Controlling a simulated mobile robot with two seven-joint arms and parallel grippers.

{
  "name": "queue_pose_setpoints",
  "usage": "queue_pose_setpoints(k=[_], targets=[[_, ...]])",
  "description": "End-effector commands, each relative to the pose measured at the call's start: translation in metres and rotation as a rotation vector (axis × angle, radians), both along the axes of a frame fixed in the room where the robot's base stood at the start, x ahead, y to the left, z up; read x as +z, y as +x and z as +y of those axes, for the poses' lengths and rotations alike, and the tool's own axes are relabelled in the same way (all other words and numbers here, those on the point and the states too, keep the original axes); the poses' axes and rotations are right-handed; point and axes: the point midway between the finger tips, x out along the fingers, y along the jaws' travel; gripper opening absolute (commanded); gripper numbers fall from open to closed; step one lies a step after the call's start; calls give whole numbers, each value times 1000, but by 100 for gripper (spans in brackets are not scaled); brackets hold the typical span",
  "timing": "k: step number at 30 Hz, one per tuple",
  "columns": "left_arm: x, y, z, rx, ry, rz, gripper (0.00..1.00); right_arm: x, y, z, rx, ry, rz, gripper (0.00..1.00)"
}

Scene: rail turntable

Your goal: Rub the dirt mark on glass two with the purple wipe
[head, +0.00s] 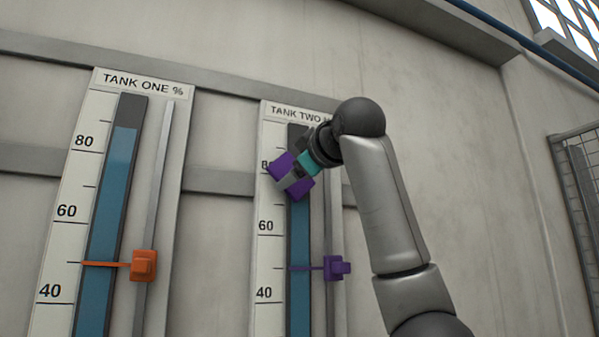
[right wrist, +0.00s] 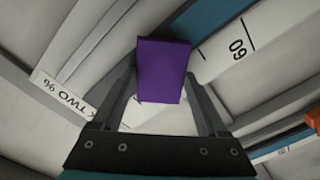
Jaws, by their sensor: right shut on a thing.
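My right gripper (head: 291,178) is shut on the purple wipe (head: 281,165) in front of the upper part of glass two (head: 299,232). In the right wrist view the purple wipe (right wrist: 163,72) sits between the two grey fingers, in front of the tank two board. I cannot tell whether the wipe touches the glass. Glass two shows blue liquid below the gripper and a dark strip above it. No dirt mark shows; the gripper and wipe hide part of the glass. My left gripper is not in view.
A purple pointer (head: 337,268) sits on the rail right of glass two, below the gripper. The tank one board, with glass one (head: 107,220) and an orange pointer (head: 144,266), stands to the left. A mesh fence (head: 580,200) is at the far right.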

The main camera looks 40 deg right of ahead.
Motion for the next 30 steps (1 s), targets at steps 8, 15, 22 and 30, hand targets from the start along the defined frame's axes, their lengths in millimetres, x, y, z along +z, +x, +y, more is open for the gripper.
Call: queue_pose_setpoints(k=[8,15,22,30], targets=[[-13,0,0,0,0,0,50,-1,-27,8,1,-1,-5,32],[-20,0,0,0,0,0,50,0,-49,15,1,-1,-5,32],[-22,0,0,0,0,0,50,0,-56,17,0,0,-3,32],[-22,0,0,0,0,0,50,1,-57,18,0,0,-3,32]])
